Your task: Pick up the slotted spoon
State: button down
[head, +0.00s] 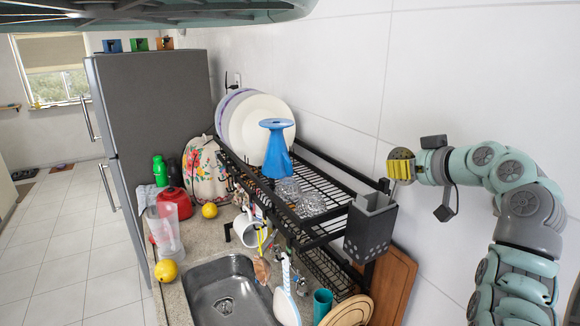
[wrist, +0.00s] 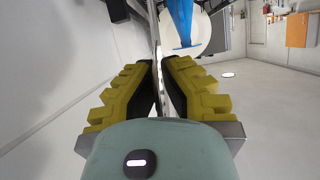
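My gripper (head: 400,166) is in the air at the right end of the rack, just above and right of the grey utensil caddy (head: 370,232). In the wrist view my gripper's yellow fingers (wrist: 159,64) lean together with a narrow gap at the tips. A thin pale strip shows in that gap and runs up past the tips. I cannot tell whether it is a utensil handle held between them or something behind. No slotted spoon can be made out for certain. A white utensil (head: 287,295) hangs from the rack over the sink, its head partly turned away.
The black rack (head: 325,232) holds plates (head: 262,125), a blue vase-like item (head: 276,150) and clear glasses (head: 310,204). Below are the sink (head: 225,290), a white mug (head: 248,228), a teal cup (head: 322,304) and wooden boards (head: 392,285). The wall is close behind my gripper.

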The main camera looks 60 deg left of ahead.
jog(key=shift+w+r+b, duration=0.1)
jog(key=shift+r+b, duration=2.85)
jog(key=shift+r, duration=1.6)
